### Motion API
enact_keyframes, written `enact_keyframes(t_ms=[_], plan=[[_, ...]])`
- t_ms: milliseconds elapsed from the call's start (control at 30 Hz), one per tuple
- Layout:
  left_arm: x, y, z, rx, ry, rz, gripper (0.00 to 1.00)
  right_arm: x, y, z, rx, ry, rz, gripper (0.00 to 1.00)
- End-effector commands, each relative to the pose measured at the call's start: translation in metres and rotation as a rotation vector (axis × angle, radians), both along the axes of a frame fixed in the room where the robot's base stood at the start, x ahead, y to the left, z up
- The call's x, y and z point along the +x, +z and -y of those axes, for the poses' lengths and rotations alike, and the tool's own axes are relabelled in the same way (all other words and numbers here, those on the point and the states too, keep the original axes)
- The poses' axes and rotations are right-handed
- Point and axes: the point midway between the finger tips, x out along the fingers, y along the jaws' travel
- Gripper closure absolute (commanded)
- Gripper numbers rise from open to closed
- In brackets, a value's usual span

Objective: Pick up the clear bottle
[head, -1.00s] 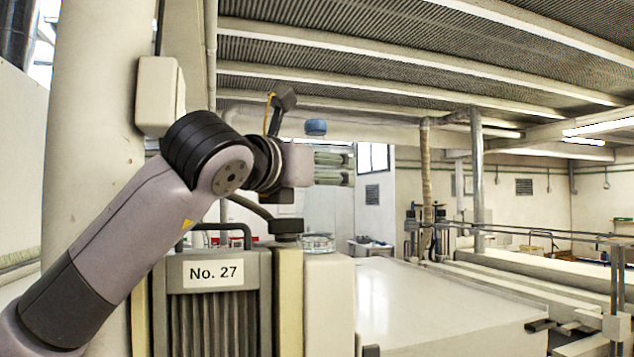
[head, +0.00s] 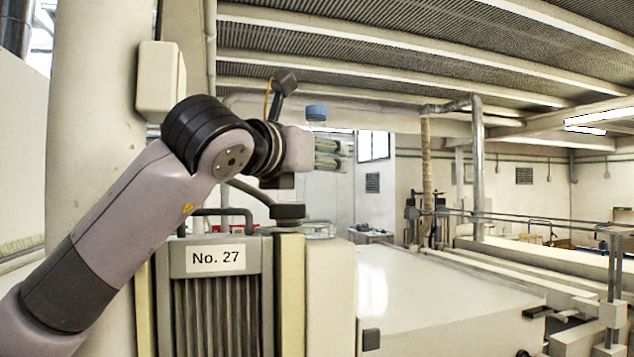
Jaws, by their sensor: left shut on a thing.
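The clear bottle (head: 316,113) has a blue cap and a see-through body. It looks upright above the pale top of the machine marked No. 27. Its cap shows above my left gripper (head: 340,154), and its clear lower end shows near the machine top. My left gripper reaches in from the left and is shut on the bottle's upper body, with its grey-green fingers across it. The fingers and wrist hide part of the body. I cannot tell whether the base touches the surface. My right gripper is not in view.
The machine No. 27 (head: 216,258) has a grilled front and dark bent handles beside the bottle. A thick cream column (head: 100,120) stands at the left behind my arm. A wide white surface (head: 440,290) extends right. Rails and posts (head: 614,280) stand at far right.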

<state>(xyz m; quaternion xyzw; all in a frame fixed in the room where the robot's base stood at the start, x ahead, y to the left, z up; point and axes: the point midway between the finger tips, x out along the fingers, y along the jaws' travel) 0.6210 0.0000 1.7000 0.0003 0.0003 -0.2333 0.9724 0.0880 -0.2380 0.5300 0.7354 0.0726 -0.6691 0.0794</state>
Motion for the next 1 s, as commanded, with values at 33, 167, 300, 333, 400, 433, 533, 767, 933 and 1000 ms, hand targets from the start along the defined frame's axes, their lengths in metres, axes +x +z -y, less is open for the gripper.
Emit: enact_keyframes(t_ms=[33,167,300,333,400,433,533,767,933,1000], plan=[[0.000,0.001,0.000,-0.001,0.000,0.002,0.81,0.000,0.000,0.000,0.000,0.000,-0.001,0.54],[0.000,0.001,0.000,-0.001,0.000,0.002,0.90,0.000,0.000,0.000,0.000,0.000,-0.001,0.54],[-0.001,0.002,-0.001,-0.002,0.000,0.004,0.92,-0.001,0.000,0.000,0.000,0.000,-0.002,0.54],[-0.001,0.002,-0.001,-0.002,0.000,0.004,0.92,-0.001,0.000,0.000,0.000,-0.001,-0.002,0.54],[-0.001,0.002,-0.001,-0.002,0.000,0.004,0.92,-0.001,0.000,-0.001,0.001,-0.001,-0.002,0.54],[-0.001,0.003,0.000,-0.002,0.000,0.004,0.92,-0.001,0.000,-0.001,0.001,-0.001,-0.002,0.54],[-0.001,0.006,0.000,-0.002,-0.001,0.004,0.92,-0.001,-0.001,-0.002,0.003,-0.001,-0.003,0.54],[-0.001,0.028,0.000,-0.004,0.000,0.005,0.92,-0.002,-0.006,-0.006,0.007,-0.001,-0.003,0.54],[-0.002,0.056,0.000,-0.005,-0.001,0.004,0.92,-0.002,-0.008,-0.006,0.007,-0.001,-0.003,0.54],[-0.002,0.071,0.000,-0.004,0.000,0.006,0.92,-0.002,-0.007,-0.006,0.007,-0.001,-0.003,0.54]])
